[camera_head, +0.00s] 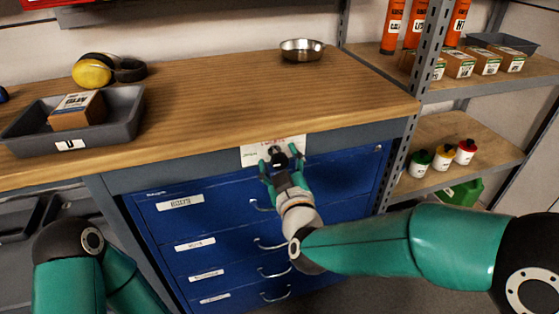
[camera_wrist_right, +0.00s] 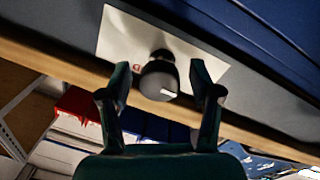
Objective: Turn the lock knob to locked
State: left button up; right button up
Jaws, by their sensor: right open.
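The lock knob (camera_head: 278,156) is black and round and sits on a white label plate (camera_head: 257,153) on the bench front above the blue drawers. In the right wrist view the knob (camera_wrist_right: 159,79) shows a pale mark on its face, and the label (camera_wrist_right: 122,40) has partly hidden red letters. My right gripper (camera_head: 281,160) is open in front of the knob, with one finger on each side of it. In the wrist view the fingertips (camera_wrist_right: 160,88) stand apart from the knob with gaps on both sides. My left arm shows at lower left, but its gripper is out of view.
The blue drawer cabinet (camera_head: 225,222) has protruding handles below the knob. The wooden benchtop (camera_head: 215,100) overhangs above it and carries a grey tray (camera_head: 125,115), ear defenders (camera_head: 100,70) and a metal bowl (camera_head: 302,50). A shelf post (camera_head: 413,110) stands at right.

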jog(key=c, duration=1.2)
jog(key=shift+o, duration=0.2)
